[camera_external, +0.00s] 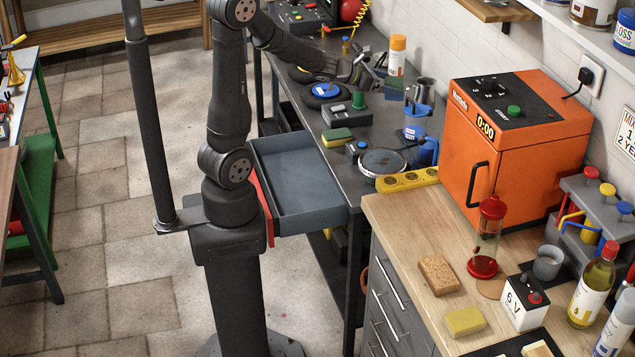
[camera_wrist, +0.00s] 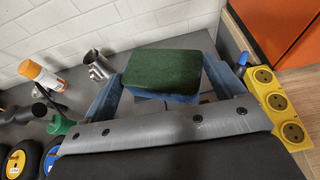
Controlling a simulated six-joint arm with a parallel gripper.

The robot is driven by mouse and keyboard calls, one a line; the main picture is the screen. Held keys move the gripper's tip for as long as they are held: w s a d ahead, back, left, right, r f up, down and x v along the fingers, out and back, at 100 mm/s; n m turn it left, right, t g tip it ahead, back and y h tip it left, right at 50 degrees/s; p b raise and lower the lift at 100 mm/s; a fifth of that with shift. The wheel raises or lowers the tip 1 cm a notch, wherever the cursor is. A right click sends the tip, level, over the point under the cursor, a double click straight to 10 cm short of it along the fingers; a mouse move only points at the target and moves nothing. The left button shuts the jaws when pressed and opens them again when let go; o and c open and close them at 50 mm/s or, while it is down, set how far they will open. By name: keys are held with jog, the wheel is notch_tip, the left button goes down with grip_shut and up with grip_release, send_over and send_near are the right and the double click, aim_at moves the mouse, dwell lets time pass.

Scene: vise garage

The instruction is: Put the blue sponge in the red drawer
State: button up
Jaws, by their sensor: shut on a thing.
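The blue sponge (camera_wrist: 178,72) has a dark green top face and a blue side. My gripper (camera_wrist: 170,84) is shut on it, with one finger at each end in the wrist view. In the external view my gripper (camera_external: 377,77) is over the far part of the dark bench, and the sponge (camera_external: 394,88) shows small at its tip, apparently above the bench top. The red drawer (camera_external: 300,180) is pulled open from the dark bench, beside my base. Its grey inside looks empty, and its red front (camera_external: 265,207) is partly hidden by my arm.
On the dark bench (camera_external: 330,165) stand a yellow-green sponge (camera_external: 337,137), a round dish (camera_external: 382,162), a blue container (camera_external: 416,120), a metal pitcher (camera_external: 424,90) and an orange-capped can (camera_external: 397,55). A yellow socket strip (camera_external: 407,180) and an orange oven (camera_external: 515,150) are to the right.

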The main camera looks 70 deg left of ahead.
jog(key=s+a+n+y, duration=0.1)
jog(key=a, duration=0.3)
jog(key=s+a+r+n+y, duration=0.1)
jog(key=a+n+y, duration=0.1)
jog(key=a, duration=0.2)
jog(key=s+a+r+n+g+y, duration=0.1)
jog(key=s+a+y, duration=0.1)
jog(key=a, duration=0.2)
jog(key=shift+a+r+n, duration=0.2)
jog(key=shift+n, duration=0.1)
jog(key=shift+s+a+r+n+g+y, duration=0.3)
jog(key=shift+s+a+n+y, duration=0.35)
jog(key=shift+s+a, duration=0.55)
jog(key=shift+s+a+r+n+g+y, duration=0.15)
jog(key=shift+s+a+n+g+y, duration=0.45)
jog(key=shift+a, duration=1)
jog(key=shift+s+a+r+n+g+y, duration=0.2)
jog(key=shift+s+a+n+y, duration=0.45)
jog(key=shift+s+a, duration=0.65)
jog(key=shift+w+a, duration=0.15)
jog(key=shift+w+a, duration=0.15)
jog(key=shift+w, duration=0.05)
jog(key=shift+c, duration=0.2)
